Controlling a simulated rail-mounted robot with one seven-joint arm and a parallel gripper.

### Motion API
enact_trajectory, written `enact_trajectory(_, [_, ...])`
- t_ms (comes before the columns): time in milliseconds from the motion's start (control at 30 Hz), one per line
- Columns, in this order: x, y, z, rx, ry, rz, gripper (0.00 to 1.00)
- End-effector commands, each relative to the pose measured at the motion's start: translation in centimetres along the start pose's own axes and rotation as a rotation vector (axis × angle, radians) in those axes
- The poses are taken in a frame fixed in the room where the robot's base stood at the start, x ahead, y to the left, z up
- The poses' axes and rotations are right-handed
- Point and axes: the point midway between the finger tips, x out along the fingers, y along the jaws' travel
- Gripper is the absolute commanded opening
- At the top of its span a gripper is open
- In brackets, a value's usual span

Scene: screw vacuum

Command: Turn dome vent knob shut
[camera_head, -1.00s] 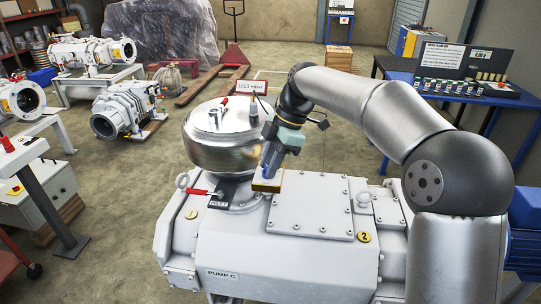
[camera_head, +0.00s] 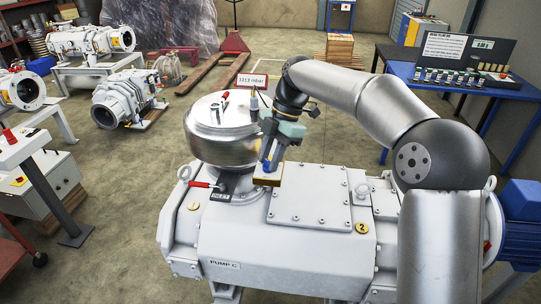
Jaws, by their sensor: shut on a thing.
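The silver dome (camera_head: 215,140) stands on the left end of the grey pump marked PUMP C (camera_head: 295,245). A small red part (camera_head: 225,96), perhaps the vent knob, sits on top of the dome beside small metal fittings. My gripper (camera_head: 267,175) points down at the dome's right side, near the flat bolted cover, below the dome's top and apart from the red part. It is shut on a tan block-like thing (camera_head: 266,181). The fingertips are small and partly hidden, and I cannot tell if the block touches the cover.
A red-handled lever (camera_head: 199,185) is beside the dome's base on the pump. A sign reading 1013 mbar (camera_head: 252,80) shows behind the dome. A blue table (camera_head: 465,87) stands at right, and other pumps (camera_head: 90,45) at left.

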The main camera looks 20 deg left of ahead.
Motion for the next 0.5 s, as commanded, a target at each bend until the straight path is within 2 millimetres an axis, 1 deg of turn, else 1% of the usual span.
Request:
enact_trajectory(67, [-0.09, 0.03, -0.02, -0.002, -0.001, 0.002, 0.04])
enact_trajectory(100, [-0.09, 0.03, -0.02, -0.002, -0.001, 0.002, 0.36])
enact_trajectory(133, [-0.08, 0.03, -0.02, -0.002, -0.001, 0.002, 0.44])
enact_trajectory(167, [-0.08, 0.03, -0.03, -0.001, -0.001, 0.002, 0.49])
enact_trajectory(400, [-0.03, 0.01, -0.02, 0.000, -0.001, 0.001, 0.49])
enact_trajectory(500, [-0.33, 0.04, 0.00, 0.000, -0.001, 0.002, 0.49])
